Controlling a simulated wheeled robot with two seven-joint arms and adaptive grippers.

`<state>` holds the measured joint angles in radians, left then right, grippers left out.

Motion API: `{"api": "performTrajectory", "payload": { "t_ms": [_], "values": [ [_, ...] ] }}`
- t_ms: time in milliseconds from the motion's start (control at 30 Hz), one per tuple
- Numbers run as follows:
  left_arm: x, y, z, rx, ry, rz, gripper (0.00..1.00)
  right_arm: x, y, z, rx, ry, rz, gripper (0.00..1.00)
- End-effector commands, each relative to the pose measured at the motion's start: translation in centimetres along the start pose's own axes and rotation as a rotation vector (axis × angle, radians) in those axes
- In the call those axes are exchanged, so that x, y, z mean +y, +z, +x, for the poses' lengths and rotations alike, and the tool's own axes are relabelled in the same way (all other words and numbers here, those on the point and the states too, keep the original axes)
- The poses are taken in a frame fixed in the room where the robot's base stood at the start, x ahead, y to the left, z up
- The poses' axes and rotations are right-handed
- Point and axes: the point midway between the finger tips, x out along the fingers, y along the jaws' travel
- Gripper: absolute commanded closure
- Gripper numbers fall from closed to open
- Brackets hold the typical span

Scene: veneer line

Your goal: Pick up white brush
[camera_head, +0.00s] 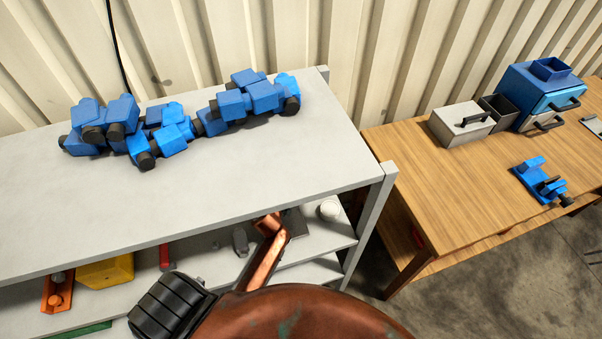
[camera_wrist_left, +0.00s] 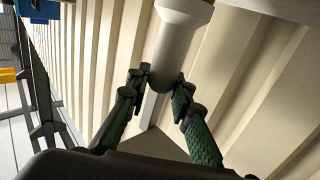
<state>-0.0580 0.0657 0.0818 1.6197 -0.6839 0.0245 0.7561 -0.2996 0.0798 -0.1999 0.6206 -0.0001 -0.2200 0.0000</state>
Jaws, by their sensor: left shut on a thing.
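In the left wrist view, the white brush (camera_wrist_left: 178,45) shows as a smooth pale cylinder with a wider collar at its top and a rounded lower end. My left gripper (camera_wrist_left: 164,90) is shut on this lower end, with one dark green finger on each side. My grippers do not show clearly in the head view. My right gripper is not in view.
Blue blocky parts (camera_head: 250,98) lie piled on the grey shelf unit's top (camera_head: 70,215). On its lower shelf are a yellow box (camera_head: 106,271) and a white round item (camera_head: 329,210). A rust-coloured rounded body (camera_head: 300,312) blocks the bottom. A wooden table (camera_head: 425,180) stands right.

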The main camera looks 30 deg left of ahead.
Motion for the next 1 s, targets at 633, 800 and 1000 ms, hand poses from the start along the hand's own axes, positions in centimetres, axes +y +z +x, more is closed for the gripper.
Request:
{"api": "performTrajectory", "payload": {
  "t_ms": [633, 800, 1000],
  "values": [
    [1.6, -9.7, -6.2, 0.000, 0.001, -0.001, 1.00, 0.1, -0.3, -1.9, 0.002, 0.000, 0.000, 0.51],
    [2.6, -11.3, -9.9, -0.001, 0.000, -0.003, 1.00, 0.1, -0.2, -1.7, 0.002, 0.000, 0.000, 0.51],
    [3.4, -12.5, -12.6, -0.001, 0.000, -0.001, 1.00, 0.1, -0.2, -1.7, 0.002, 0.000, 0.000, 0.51]
  ]
}}
